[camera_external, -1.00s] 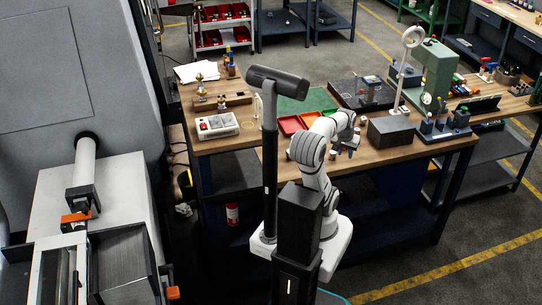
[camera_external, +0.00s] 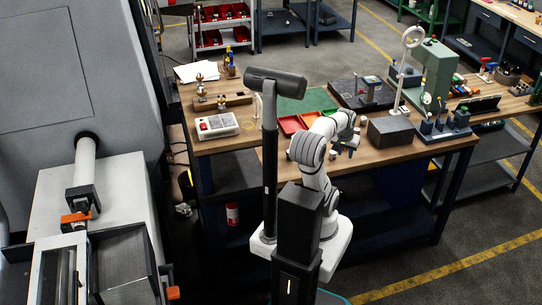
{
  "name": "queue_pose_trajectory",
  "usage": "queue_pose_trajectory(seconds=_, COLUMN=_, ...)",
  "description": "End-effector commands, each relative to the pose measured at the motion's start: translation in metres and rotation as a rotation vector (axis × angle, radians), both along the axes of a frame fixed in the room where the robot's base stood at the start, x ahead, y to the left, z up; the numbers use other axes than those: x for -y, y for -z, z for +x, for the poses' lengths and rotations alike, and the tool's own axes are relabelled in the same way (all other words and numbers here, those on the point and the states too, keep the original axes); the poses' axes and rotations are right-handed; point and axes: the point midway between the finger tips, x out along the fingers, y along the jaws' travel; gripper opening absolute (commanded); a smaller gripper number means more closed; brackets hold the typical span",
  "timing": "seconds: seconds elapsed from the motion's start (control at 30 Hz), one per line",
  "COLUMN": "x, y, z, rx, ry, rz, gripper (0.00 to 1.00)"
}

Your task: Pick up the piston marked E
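My gripper (camera_external: 345,150) is low over the front part of the wooden workbench (camera_external: 385,156), to the right of the red trays. It is small and dark in this view, and I cannot tell how far apart its fingers are. A few small pale and dark pieces lie right around the gripper on the bench. They may be pistons, but no letter can be read, so I cannot tell which is marked E. My own arm hides part of the bench just left of the gripper.
Red trays (camera_external: 289,125) lie left of the gripper, with a green mat (camera_external: 300,103) behind. A dark grey block (camera_external: 391,132) stands to the right, near a green press (camera_external: 437,75). A white box (camera_external: 217,126) with red parts sits at the left.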

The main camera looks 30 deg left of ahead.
Motion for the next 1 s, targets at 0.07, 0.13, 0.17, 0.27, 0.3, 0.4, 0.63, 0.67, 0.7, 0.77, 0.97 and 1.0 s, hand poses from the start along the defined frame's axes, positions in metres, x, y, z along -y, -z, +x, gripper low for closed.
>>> queue_pose_trajectory(seconds=0.07, x=0.0, y=0.0, z=0.0, rx=0.0, ry=0.0, rz=0.0, gripper=0.32)
queue_pose_trajectory(seconds=0.13, x=0.0, y=0.0, z=0.0, rx=0.0, ry=0.0, rz=0.0, gripper=0.32)
queue_pose_trajectory(seconds=0.17, x=0.0, y=0.0, z=0.0, rx=0.0, ry=0.0, rz=0.0, gripper=0.32)
queue_pose_trajectory(seconds=0.27, x=0.0, y=0.0, z=0.0, rx=0.0, ry=0.0, rz=0.0, gripper=0.32)
queue_pose_trajectory(seconds=0.3, x=0.0, y=0.0, z=0.0, rx=0.0, ry=0.0, rz=0.0, gripper=0.32)
queue_pose_trajectory(seconds=0.4, x=0.0, y=0.0, z=0.0, rx=0.0, ry=0.0, rz=0.0, gripper=0.4)
queue_pose_trajectory(seconds=0.63, x=0.0, y=0.0, z=0.0, rx=0.0, ry=0.0, rz=0.0, gripper=0.58)
queue_pose_trajectory(seconds=0.67, x=0.0, y=0.0, z=0.0, rx=0.0, ry=0.0, rz=0.0, gripper=0.58)
queue_pose_trajectory(seconds=0.7, x=0.0, y=0.0, z=0.0, rx=0.0, ry=0.0, rz=0.0, gripper=0.58)
queue_pose_trajectory(seconds=0.77, x=0.0, y=0.0, z=0.0, rx=0.0, ry=0.0, rz=0.0, gripper=0.58)
queue_pose_trajectory(seconds=0.97, x=-0.004, y=-0.003, z=0.011, rx=-0.011, ry=-0.008, rz=0.002, gripper=0.58)
queue_pose_trajectory(seconds=1.0, x=-0.006, y=-0.005, z=0.019, rx=-0.018, ry=-0.012, rz=0.004, gripper=0.58)
